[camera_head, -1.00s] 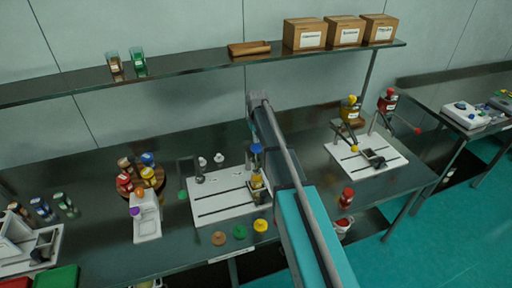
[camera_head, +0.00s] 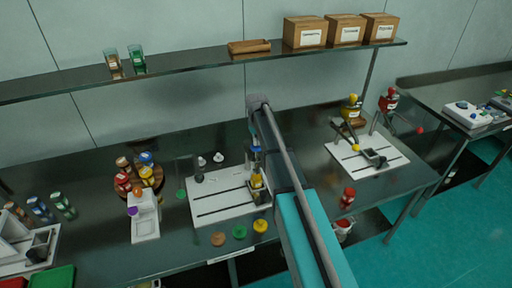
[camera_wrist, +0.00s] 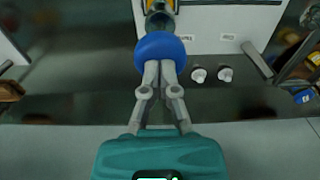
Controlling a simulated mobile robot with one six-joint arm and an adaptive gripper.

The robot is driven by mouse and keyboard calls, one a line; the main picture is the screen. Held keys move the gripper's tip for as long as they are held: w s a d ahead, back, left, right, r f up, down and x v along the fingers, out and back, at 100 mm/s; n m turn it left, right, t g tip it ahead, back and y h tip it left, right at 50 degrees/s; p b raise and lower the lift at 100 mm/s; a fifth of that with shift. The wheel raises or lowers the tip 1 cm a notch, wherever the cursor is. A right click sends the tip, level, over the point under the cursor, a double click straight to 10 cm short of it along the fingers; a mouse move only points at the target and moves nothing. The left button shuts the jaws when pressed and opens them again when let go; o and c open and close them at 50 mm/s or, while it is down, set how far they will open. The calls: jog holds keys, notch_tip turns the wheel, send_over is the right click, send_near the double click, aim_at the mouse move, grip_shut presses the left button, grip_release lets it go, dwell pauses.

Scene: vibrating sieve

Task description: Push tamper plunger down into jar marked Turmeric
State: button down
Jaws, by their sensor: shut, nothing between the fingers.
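The blue round knob of the tamper plunger (camera_wrist: 160,48) is in the wrist view, over a jar with yellow contents (camera_wrist: 160,6). My gripper (camera_wrist: 160,66) is shut with no gap between its fingertips, which lie against or just over the knob's near side; I cannot tell if they press on it. In the head view the jar (camera_head: 257,187) stands upright at the right end of a white board (camera_head: 222,203), with the plunger (camera_head: 256,153) above it, partly covered by my arm. The jar's label is too small to read.
White pegs (camera_wrist: 198,75) stand beside the board's labels. Brown, green and yellow lids (camera_head: 260,226) lie at the table's front. A turntable of jars (camera_head: 152,176) and a white holder (camera_head: 144,220) are left. A second white board (camera_head: 385,165) is right. A shelf (camera_head: 190,64) runs above.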

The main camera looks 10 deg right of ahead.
aim_at(256, 150)
jog(key=shift+f+b, duration=2.55)
jog(key=shift+f, duration=0.1)
jog(key=shift+r, duration=0.15)
notch_tip(256, 150, up, 11)
jog(key=p, duration=1.1)
jog(key=s+f+b, duration=0.3)
jog(key=s, duration=0.7)
jog(key=s+f+m+b, duration=0.1)
jog(key=s+f+b, duration=0.2)
jog(key=s, duration=0.7)
jog(key=s+f+b, duration=0.2)
jog(key=s+f, duration=0.1)
jog(key=s, duration=0.7)
jog(key=shift+a+m+b, duration=0.25)
jog(key=shift+m+b, duration=0.05)
jog(key=shift+b, duration=0.1)
